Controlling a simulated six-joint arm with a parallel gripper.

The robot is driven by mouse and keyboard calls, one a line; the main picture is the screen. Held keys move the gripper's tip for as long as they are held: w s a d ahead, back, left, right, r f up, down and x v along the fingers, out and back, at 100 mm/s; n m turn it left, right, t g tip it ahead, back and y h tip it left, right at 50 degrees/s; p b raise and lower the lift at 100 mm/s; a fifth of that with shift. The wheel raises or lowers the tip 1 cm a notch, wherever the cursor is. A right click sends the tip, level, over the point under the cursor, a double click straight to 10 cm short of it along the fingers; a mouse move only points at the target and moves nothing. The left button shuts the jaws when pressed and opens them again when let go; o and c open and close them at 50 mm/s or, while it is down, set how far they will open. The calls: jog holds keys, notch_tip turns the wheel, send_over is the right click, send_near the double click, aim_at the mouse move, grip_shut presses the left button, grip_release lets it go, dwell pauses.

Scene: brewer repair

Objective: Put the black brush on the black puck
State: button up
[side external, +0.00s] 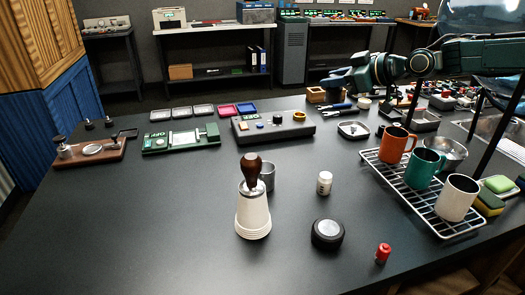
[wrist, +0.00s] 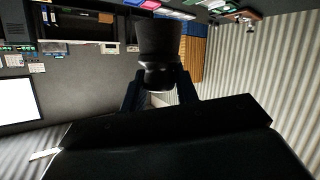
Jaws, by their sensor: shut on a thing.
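My gripper (wrist: 160,90) is shut on a black, round-bodied thing, which I take to be the black brush (wrist: 158,40). In the wrist view it stands between the two fingers, its wide end away from my palm. In the side view my gripper (side external: 343,80) is raised above the far right of the table; the brush is hard to tell from the dark fingers there. The black puck (side external: 328,234), a low round disc with a silvery top, sits on the front middle of the table, well apart from my gripper. Its top is bare.
A white cone with a wooden-handled tool (side external: 252,200) and a grey cup stand left of the puck. A white bottle (side external: 324,183) is behind it, a red battery-like cylinder (side external: 383,253) to its right. A wire rack (side external: 425,205) with three mugs is at right.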

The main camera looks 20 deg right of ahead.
jog(key=s+a+r+n+g+y, duration=0.25)
jog(key=s+a, duration=0.35)
jog(key=s, duration=0.5)
jog(key=r+n+g+y, duration=0.1)
jog(key=n+g+y, duration=0.1)
jog(key=n+g, duration=0.1)
send_over(329, 229)
notch_tip(329, 229, down, 16)
jog(key=shift+f, duration=0.1)
jog(key=shift+f, duration=1.85)
jog(key=shift+f, duration=0.1)
jog(key=o, duration=1)
